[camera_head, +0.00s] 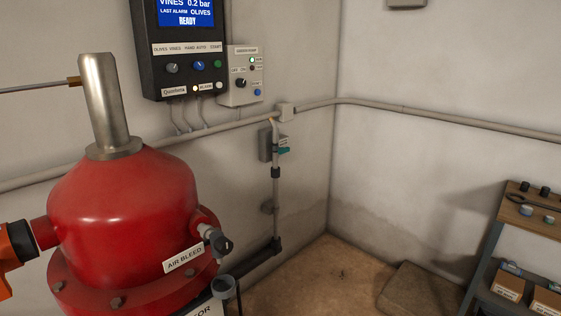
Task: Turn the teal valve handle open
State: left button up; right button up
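The teal valve handle (283,150) is small in the head view, near the back corner of the room. It sits on a thin vertical grey pipe (276,190) on the back wall, just right of a small grey box or plate (265,146). The handle appears to lie roughly crosswise to the pipe, but it is too small to tell its exact angle.
A large red vessel (125,215) with a steel neck and an "AIR BLEED" label (184,259) fills the left foreground. A dark control panel (185,50) hangs above. A shelf unit (520,215) stands at right. Bare floor (335,275) lies below the corner.

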aim_at(282, 150)
jog(key=i+l, duration=0.55)
jog(key=l, duration=0.15)
jog(key=i+l, duration=0.5)
jog(key=l, duration=0.25)
jog(key=i+l+z, duration=0.1)
jog(key=i+l, duration=0.45)
jog(key=l, duration=0.15)
